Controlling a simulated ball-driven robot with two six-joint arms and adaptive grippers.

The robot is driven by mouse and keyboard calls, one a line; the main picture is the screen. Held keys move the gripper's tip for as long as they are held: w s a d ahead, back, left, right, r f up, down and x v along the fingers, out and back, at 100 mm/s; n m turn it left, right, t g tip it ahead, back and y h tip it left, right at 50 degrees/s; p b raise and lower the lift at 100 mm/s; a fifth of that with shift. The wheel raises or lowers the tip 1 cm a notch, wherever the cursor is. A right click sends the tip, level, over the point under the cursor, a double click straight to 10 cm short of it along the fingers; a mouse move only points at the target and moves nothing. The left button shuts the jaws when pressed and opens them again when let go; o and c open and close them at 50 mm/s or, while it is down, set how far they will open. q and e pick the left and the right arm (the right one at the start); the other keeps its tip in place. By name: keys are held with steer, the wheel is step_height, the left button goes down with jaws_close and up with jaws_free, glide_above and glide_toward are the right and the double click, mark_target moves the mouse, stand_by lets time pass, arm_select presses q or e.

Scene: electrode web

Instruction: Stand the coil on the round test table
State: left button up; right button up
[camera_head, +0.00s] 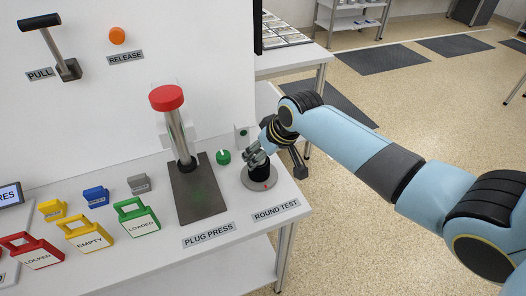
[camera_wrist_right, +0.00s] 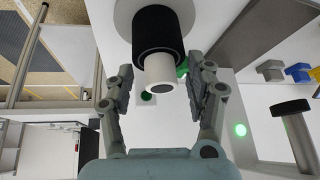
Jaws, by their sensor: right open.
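The coil (camera_head: 262,174) is a short black cylinder standing upright on the round test table (camera_head: 249,184), a grey disc beside the ROUND TEST label. In the right wrist view the coil (camera_wrist_right: 158,30) shows a white core protruding from its end, with the grey disc of the round test table (camera_wrist_right: 123,14) behind it. My right gripper (camera_head: 256,156) is at the top of the coil. In the wrist view its two fingers (camera_wrist_right: 166,75) are spread, one on each side of the white core, with gaps visible. My left gripper is not in view.
The plug press (camera_head: 175,130) with its red cap stands left of the round table, with a green button (camera_head: 223,157) between. Coloured tags, including the green LOADED one (camera_head: 138,218), lie further left. A white wall rises behind; the bench ends just right of the round table.

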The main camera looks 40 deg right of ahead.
steer(key=v, duration=1.2)
steer(key=shift+r+p, duration=0.15)
steer(key=shift+p, duration=0.2)
steer(key=shift+w, duration=0.1)
